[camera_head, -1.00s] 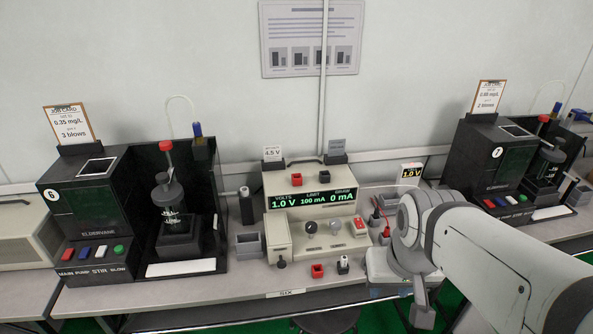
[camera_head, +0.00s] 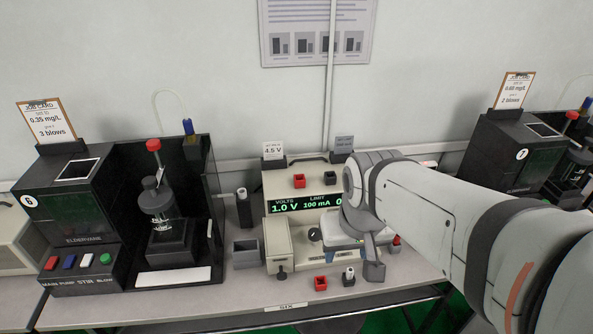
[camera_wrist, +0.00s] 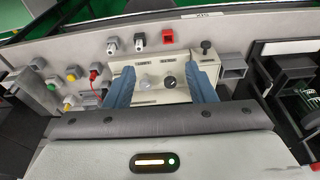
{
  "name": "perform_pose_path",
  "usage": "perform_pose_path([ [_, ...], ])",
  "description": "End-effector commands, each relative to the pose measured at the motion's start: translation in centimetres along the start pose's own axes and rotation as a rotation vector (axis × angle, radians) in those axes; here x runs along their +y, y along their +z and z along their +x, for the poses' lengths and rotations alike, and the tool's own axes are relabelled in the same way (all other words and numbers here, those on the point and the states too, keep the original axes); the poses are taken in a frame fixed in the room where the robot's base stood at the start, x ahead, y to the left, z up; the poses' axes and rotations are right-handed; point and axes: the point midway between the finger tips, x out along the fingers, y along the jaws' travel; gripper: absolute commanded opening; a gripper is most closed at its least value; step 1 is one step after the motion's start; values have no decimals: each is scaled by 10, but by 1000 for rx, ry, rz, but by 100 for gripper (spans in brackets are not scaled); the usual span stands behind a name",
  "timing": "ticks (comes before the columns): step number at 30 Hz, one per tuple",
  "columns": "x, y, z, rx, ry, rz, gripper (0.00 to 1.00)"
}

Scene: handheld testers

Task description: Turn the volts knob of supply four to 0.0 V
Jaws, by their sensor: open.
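A beige power supply (camera_head: 290,233) stands on the bench in the head view, its green display (camera_head: 305,204) reading 1.0 V under VOLTS and 100 mA under LIMIT; the third reading is mostly hidden by my arm. A dark knob (camera_head: 314,234) shows on its front. The wrist view shows this dark knob (camera_wrist: 169,82) and a lighter knob (camera_wrist: 145,82) beside it; their labels are too small to read. My gripper (camera_wrist: 161,71) is open and empty, its blue fingers either side of both knobs in the picture. Contact cannot be told. The bench label reads SIX; no FOUR is visible.
A black instrument marked 6 (camera_head: 75,205) stands left of the supply, another marked 7 (camera_head: 515,165) at right.

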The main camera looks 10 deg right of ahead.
Motion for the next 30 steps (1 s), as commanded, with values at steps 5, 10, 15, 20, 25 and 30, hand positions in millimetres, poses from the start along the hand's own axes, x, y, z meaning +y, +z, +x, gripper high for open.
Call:
perform_pose_path([
  [5,-10,-40,11,-46,4,150,56],
  [10,-11,-95,40,-103,22,381,56],
  [15,-13,-142,82,-153,51,604,56],
  [20,-14,-169,120,-184,78,762,56],
  [25,-14,-182,142,-197,93,848,56],
  [30,-14,-181,158,-203,99,868,56],
])
